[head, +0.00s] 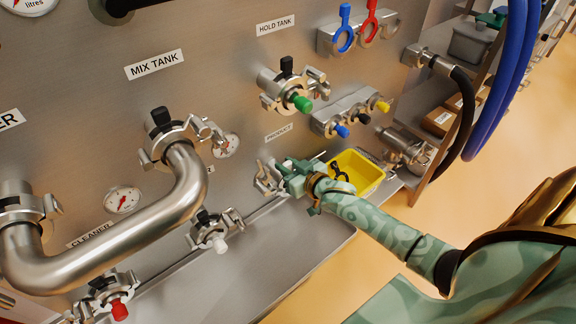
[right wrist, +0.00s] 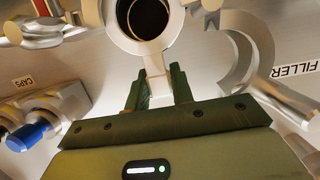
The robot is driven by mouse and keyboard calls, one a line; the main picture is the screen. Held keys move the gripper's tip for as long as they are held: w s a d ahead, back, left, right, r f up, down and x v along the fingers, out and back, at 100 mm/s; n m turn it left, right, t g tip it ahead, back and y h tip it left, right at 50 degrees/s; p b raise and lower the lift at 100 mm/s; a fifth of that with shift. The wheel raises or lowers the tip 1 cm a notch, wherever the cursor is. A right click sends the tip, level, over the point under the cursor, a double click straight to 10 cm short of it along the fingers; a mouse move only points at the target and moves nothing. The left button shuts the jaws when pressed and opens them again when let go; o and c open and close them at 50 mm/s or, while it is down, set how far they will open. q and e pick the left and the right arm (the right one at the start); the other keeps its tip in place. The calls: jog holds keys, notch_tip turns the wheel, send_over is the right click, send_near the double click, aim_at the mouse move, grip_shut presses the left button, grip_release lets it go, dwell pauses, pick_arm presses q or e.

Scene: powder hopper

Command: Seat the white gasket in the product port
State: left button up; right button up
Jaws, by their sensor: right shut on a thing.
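My right gripper (head: 284,180) is at the panel by the product port (head: 266,179), under the PRODUCT label. In the right wrist view its two green fingers (right wrist: 158,88) are shut on the pale tab of the white gasket (right wrist: 156,60). The gasket's ring is at the top of that view, around or in front of a dark round bore (right wrist: 148,16). I cannot tell whether the ring touches the port face. An open curved metal clamp half (right wrist: 262,45) is right of the ring. In the head view the gasket is hidden by my gripper. My left gripper is not in view.
A yellow bin (head: 366,178) with dark items is close right of my gripper. Capped stubs with blue, black and yellow knobs (head: 350,117) sit above it. The mix tank pipe (head: 190,185) bulges out at the left. The steel ledge (head: 300,240) below is mostly clear.

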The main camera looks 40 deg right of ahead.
jog(key=shift+w+f, duration=0.1)
jog(key=o, duration=0.9)
jog(key=shift+w, duration=0.1)
